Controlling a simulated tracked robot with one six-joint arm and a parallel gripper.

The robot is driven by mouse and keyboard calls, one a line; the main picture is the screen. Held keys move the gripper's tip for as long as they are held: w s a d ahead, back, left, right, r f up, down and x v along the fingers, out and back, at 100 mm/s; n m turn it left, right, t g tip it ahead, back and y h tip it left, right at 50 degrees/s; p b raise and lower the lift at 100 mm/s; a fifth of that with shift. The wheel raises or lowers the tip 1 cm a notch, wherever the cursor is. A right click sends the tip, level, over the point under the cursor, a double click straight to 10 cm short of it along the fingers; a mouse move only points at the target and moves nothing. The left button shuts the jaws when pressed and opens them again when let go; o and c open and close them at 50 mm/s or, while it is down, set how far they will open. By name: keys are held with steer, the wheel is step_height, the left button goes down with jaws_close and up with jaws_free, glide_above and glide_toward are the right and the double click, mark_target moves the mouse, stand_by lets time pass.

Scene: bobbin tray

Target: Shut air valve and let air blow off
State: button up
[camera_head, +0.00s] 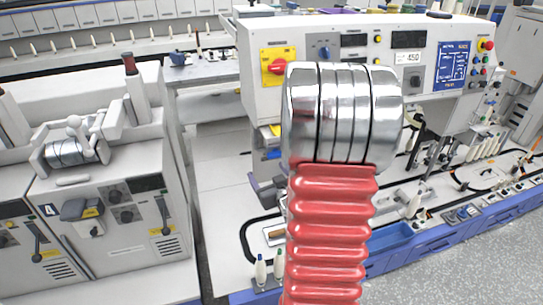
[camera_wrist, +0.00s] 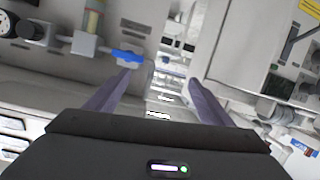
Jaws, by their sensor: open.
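In the wrist view, a small blue lever handle (camera_wrist: 128,56), which looks like the air valve's, sits on grey pipework at the upper left. Grey fittings lie left of it, and a dark-rimmed round gauge (camera_wrist: 10,25) is at the left edge. My gripper (camera_wrist: 161,77) is open, with two purple-grey fingers spread apart and nothing seen between them. The blue handle appears just beyond the left fingertip; I cannot tell whether they touch.
In the head view, a white control panel (camera_head: 430,115) has a red knob on a yellow plate (camera_head: 277,67) and a blue screen (camera_head: 452,68). A grey machine cabinet (camera_head: 115,215) stands at left. Grey floor (camera_head: 450,260) shows at lower right. My red ribbed arm blocks the middle.

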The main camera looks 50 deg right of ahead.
steer(key=s+d+f+m+t+h, duration=0.2)
steer(key=s+d, duration=0.2)
steer(key=s, duration=0.2)
steer(key=shift+s+d+f, duration=0.15)
steer(key=shift+s+f, duration=0.1)
steer(key=shift+s, duration=0.05)
